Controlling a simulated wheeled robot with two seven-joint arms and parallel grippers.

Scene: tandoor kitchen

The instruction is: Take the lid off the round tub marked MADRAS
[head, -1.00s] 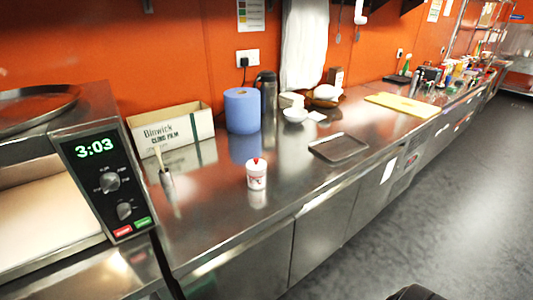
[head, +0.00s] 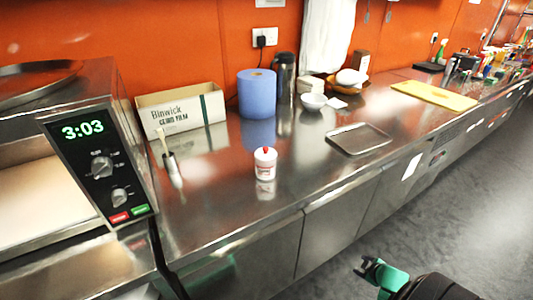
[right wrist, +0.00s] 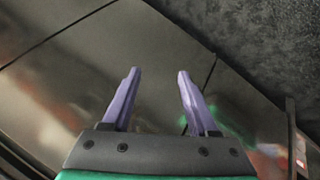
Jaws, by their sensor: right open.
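A small round white tub (head: 265,168) stands upright on the steel counter, with red print on its side that is too small to read. Its white lid (head: 265,152) is on, with a red knob on top. My right gripper (head: 371,268) is low at the bottom right, in front of the counter and well apart from the tub. In the right wrist view its two purple fingers (right wrist: 156,88) are open with nothing between them, facing the cabinet fronts. My left gripper is not in view.
Left of the tub are a brush in a holder (head: 172,165) and an oven with a clock panel (head: 97,165). The counter around the tub is clear.

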